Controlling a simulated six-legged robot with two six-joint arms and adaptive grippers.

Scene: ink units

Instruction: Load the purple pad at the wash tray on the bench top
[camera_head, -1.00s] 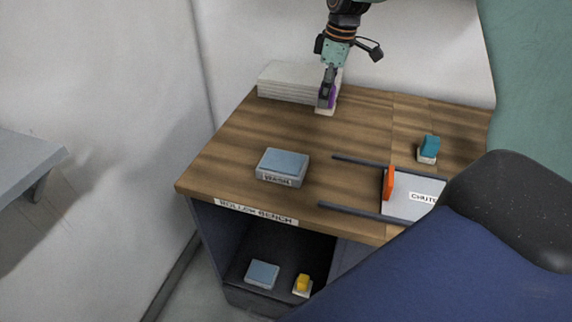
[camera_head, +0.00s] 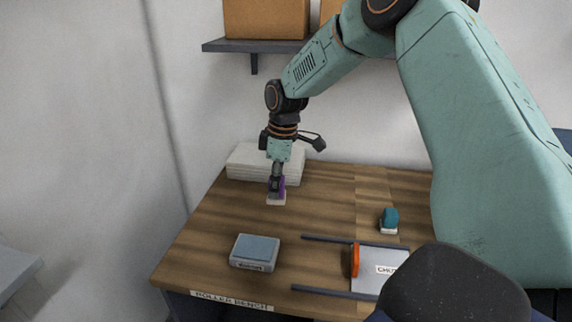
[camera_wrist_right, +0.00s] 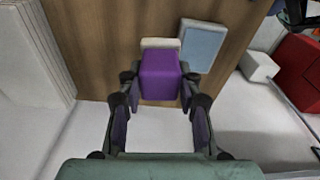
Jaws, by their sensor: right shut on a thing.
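The purple pad (camera_head: 282,187) is at the back left of the bench top, with a small white block (camera_head: 276,201) beneath it. My right gripper (camera_head: 276,189) comes down over it and is shut on it. In the right wrist view the purple pad (camera_wrist_right: 160,76) sits between the fingers, with the white block (camera_wrist_right: 160,43) at its far end. The wash tray (camera_head: 254,254), a grey box with a blue top, stands nearer the front left of the bench. It also shows in the wrist view (camera_wrist_right: 202,46). My left gripper is not in view.
A white stack (camera_head: 262,164) stands just behind the pad. A teal pad (camera_head: 390,217) on a white base and an orange piece (camera_head: 355,260) beside the chute plate (camera_head: 375,283) with dark rails are to the right. Wood between pad and tray is clear.

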